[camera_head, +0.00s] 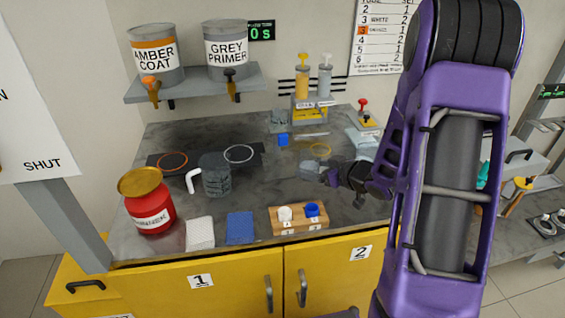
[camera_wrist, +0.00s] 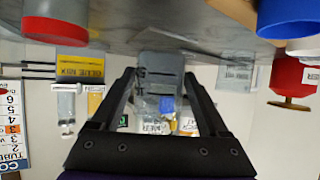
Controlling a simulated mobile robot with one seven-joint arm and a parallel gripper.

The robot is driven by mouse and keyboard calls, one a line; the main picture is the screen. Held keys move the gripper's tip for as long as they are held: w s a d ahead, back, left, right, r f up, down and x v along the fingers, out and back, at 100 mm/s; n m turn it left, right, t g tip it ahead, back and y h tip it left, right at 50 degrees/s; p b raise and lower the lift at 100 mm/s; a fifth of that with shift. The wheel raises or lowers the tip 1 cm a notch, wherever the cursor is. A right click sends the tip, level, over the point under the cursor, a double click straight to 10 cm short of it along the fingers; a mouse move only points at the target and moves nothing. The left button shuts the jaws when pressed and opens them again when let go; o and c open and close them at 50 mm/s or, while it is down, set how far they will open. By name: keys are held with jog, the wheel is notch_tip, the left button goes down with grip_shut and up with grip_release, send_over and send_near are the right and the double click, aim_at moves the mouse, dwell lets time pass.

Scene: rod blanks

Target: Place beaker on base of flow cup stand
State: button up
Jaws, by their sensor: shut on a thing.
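The beaker (camera_wrist: 160,72) is a clear grey vessel with dark markings, seen between my fingers in the wrist view. In the head view the beaker (camera_head: 309,168) is a small pale shape at the tip of my gripper (camera_head: 332,176). My gripper is shut on it, above the right-middle part of the dark bench top; a gap beneath it cannot be judged. I cannot clearly pick out the flow cup stand or its base. A pale grey item (camera_head: 362,143) lies behind my gripper, partly hidden by my arm.
A wooden block (camera_head: 298,228) with white and blue cups stands at the front edge.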

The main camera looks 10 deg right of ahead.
jog(key=f, duration=0.3)
jog(key=shift+w+a+f, duration=0.1)
jog(key=shift+w, duration=0.15)
jog(key=b, duration=0.1)
send_over(283, 167)
jog(key=s+d, duration=0.2)
jog(key=s, duration=0.1)
jog(key=shift+w+a+r, duration=0.1)
jog(key=shift+a+r, duration=0.1)
jog(key=shift+a, duration=0.05)
jog(key=x, duration=0.3)
jog(key=shift+w+a+r+b, duration=0.2)
jog(key=shift+w+r+b, duration=0.05)
jog(key=shift+w+b, duration=0.05)
jog(key=shift+d+f, duration=0.1)
jog(key=shift+f, duration=0.1)
jog(key=shift+f, duration=0.15)
jog(key=o, duration=1.5)
